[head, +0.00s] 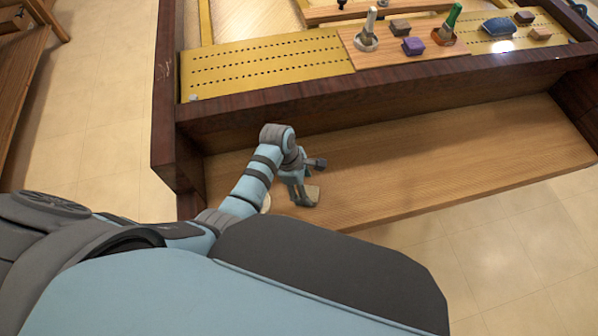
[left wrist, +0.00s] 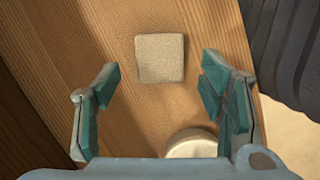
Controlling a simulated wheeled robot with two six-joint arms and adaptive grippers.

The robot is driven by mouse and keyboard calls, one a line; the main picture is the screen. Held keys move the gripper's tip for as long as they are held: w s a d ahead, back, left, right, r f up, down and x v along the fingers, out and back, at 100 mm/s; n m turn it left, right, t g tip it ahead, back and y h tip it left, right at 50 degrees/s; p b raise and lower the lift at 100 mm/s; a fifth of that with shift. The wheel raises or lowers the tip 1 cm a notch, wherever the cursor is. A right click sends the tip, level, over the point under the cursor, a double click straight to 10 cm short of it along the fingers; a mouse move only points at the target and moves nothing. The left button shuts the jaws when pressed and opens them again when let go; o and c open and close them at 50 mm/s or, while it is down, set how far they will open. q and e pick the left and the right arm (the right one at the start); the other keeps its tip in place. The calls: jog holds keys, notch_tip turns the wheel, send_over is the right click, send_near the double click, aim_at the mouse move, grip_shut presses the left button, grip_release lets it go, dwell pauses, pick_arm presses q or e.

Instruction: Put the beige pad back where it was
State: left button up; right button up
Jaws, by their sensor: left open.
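The beige pad (left wrist: 160,58) is a small square lying flat on the wooden shelf. In the head view the pad (head: 312,192) shows partly beside my left gripper's fingers. My left gripper (head: 300,186) is open above the shelf. In the left wrist view my left gripper (left wrist: 160,106) has its fingers wide apart, with the pad ahead of and between them, not touching them. My right gripper is not in view.
A round cream object (left wrist: 192,143) sits near the right finger on the shelf (head: 420,170). Above is a raised ledge (head: 265,62) with a wooden board (head: 375,62) bearing blocks and handled tools. The shelf's right part is clear.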

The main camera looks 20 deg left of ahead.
pick_arm(q)
jog(key=p+v, duration=0.2)
jog(key=v, duration=0.6)
jog(key=shift+r, duration=0.15)
